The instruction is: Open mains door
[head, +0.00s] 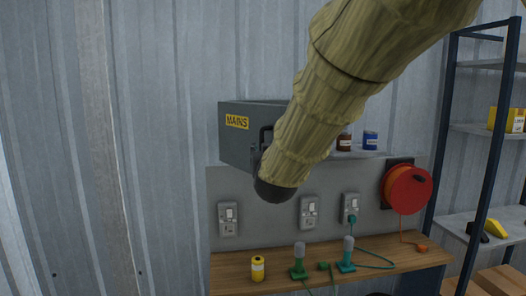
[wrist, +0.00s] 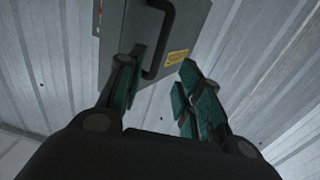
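The mains box (head: 236,148) is a grey metal box with a yellow MAINS label (head: 237,122), fixed to the wall left of centre in the head view. My sleeved arm covers its right part there. Its dark bar handle (wrist: 160,38) shows in the wrist view on the grey door face (wrist: 187,33), which looks shut. My gripper (wrist: 160,84) is open, its green-padded fingers spread wide and empty. The left finger overlaps the box's lower edge in the picture; I cannot tell whether it touches. The handle's lower end lies between and beyond the fingertips. My fingers are hidden in the head view.
A red cable reel (head: 408,189) and a shelving rack (head: 468,130) stand right. The wall left of the box is clear.

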